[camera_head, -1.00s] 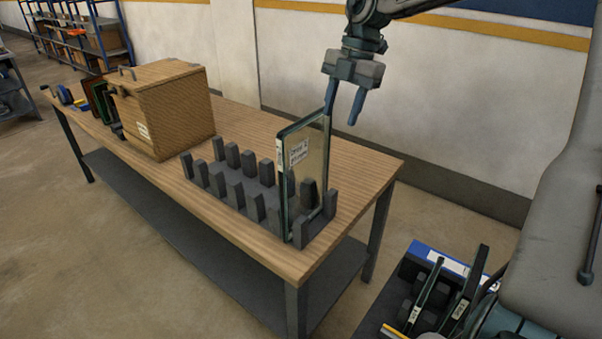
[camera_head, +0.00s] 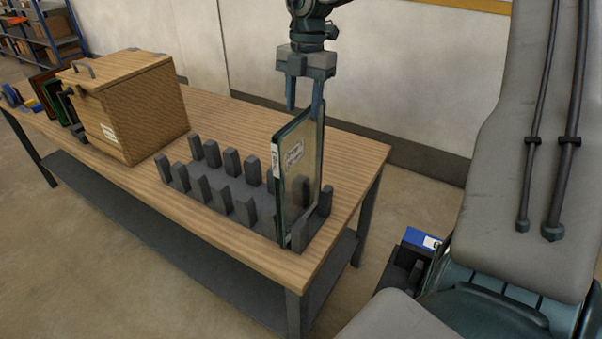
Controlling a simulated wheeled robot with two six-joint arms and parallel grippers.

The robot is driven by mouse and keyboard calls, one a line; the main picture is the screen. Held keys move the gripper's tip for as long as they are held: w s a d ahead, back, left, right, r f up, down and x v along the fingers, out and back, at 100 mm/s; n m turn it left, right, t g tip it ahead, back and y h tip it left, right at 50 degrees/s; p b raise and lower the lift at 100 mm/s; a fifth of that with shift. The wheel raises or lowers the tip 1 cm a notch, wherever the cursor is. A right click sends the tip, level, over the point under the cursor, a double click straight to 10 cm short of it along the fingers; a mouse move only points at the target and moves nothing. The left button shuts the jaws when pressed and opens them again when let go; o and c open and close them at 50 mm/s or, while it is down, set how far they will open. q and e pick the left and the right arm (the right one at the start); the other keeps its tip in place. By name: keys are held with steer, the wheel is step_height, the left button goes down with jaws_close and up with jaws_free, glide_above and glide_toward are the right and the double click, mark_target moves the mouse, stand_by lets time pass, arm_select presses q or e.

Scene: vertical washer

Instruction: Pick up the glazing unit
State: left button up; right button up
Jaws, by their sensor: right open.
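The glazing unit (camera_head: 298,185) is a dark-edged glass pane with white labels. It stands upright in the right end of a grey slotted rack (camera_head: 228,208) on the wooden table. My right gripper (camera_head: 304,112) points down over the pane's top edge. Its two fingers are apart, and the pane's top edge appears between or just behind them; I cannot tell exactly how deep it sits. The left gripper is not in view.
The rack's other slots look empty. A wooden box (camera_head: 130,105) stands to the left on the table (camera_head: 345,150), with coloured panels (camera_head: 50,92) beyond it. A dark holder with a blue part (camera_head: 420,240) is partly hidden at the lower right.

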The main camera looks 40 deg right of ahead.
mark_target(302, 115)
step_height(302, 115, down, 4)
steer(key=shift+w+a+f+p, duration=0.1)
steer(key=shift+w+f+p, duration=0.05)
steer(key=shift+p, duration=1)
steer(key=shift+f, duration=0.45)
steer(key=shift+c, duration=0.2)
steer(key=shift+a, duration=0.1)
jaws_close()
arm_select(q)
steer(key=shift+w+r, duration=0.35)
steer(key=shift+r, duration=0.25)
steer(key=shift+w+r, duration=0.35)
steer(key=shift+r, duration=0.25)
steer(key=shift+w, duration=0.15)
arm_select(e)
steer(key=shift+w, duration=0.1)
